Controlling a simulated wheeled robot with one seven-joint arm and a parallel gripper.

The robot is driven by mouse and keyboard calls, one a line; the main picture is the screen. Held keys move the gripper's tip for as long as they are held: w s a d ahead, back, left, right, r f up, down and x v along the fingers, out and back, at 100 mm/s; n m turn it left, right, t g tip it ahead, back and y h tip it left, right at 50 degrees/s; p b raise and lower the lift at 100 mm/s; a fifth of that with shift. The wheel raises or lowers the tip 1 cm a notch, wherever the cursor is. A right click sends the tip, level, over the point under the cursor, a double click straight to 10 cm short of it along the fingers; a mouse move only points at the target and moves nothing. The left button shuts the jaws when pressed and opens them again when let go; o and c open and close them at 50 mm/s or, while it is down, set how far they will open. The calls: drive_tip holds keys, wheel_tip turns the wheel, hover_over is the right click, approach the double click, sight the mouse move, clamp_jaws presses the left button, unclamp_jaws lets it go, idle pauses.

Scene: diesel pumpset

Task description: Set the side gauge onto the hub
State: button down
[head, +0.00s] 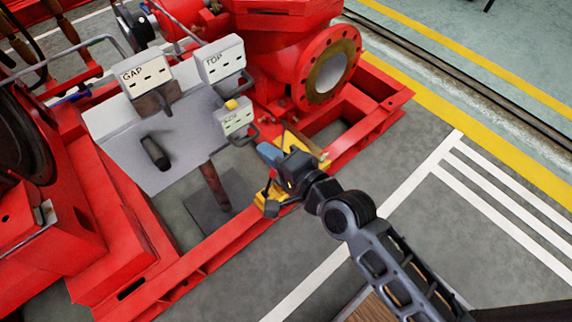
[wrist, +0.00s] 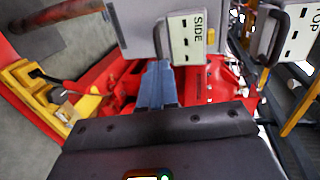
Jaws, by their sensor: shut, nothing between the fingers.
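The side gauge (head: 235,117) is a pale block marked SIDE with dark slots and a dark loop handle. It sits at the right edge of a light grey panel (head: 125,165). In the wrist view the side gauge (wrist: 192,38) is at the top centre, its handle at its left. My gripper (head: 268,154) is shut and empty, just below and right of the gauge and its handle. In the wrist view its blue-grey fingers (wrist: 156,82) point up toward the handle; I cannot tell whether they touch it. I cannot identify the hub with certainty.
Blocks marked GAP (head: 147,77) and TOP (head: 222,60) stand on the panel, with handles. A red pump flange (head: 327,68) is behind right. Red base rails (head: 190,262) and yellow parts (head: 268,200) lie close under my gripper. Grey floor is free at the right.

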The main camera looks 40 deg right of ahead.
sight(241, 129)
drive_tip(key=shift+x, duration=1.7)
drive_tip(key=w+p, duration=0.1)
drive_tip(key=w, duration=0.1)
drive_tip(key=w+p, duration=0.1)
drive_tip(key=w, duration=0.1)
drive_tip(key=shift+r, duration=0.25)
drive_tip(key=shift+w+a+f+p, duration=0.15)
drive_tip(key=shift+w+p, duration=0.15)
drive_tip(key=shift+w, duration=0.25)
